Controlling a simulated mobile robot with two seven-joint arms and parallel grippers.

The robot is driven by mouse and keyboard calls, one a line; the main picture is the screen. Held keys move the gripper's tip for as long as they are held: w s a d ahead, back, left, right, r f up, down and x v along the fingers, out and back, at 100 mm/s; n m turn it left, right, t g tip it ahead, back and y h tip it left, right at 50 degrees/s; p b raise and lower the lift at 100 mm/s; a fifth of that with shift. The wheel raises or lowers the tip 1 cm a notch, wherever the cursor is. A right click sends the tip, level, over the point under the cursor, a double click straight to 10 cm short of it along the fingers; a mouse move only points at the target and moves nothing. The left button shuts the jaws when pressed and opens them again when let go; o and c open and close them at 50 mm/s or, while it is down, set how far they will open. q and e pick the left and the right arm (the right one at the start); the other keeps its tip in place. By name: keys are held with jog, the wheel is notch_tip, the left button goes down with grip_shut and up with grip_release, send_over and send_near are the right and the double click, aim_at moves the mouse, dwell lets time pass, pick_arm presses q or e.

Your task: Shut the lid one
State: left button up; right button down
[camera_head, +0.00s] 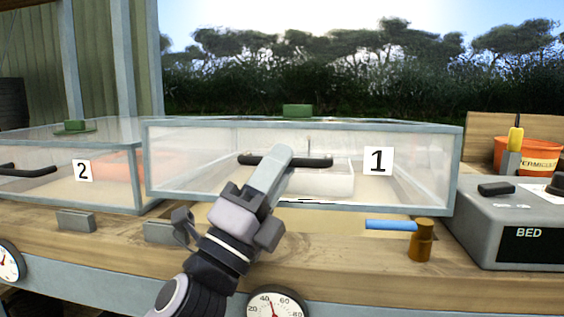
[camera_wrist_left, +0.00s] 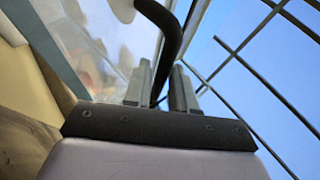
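Lid one (camera_head: 210,190) is a clear, grey-framed cover with a "1" label (camera_head: 377,161) and a black bar handle (camera_head: 318,162) on its front. A pale strip shows under its front edge; I cannot tell how far it stands off the bench. My left gripper (camera_head: 272,165) reaches up to the handle from the front. In the left wrist view, the black handle (camera_wrist_left: 165,28) runs between the two close fingers (camera_wrist_left: 160,88), which look shut on it. The fingertips' far sides are hidden. My right gripper is not in view.
A second clear cover labelled "2" (camera_head: 83,170) stands at the left. A blue rod (camera_head: 390,225) with a brown post (camera_head: 421,240) is at lid one's lower right. A grey "BED" box (camera_head: 485,235) and an orange pot (camera_head: 535,155) stand at the right.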

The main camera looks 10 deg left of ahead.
pick_arm(q)
jog(key=shift+v, duration=2.85)
jog(key=shift+c, duration=0.3)
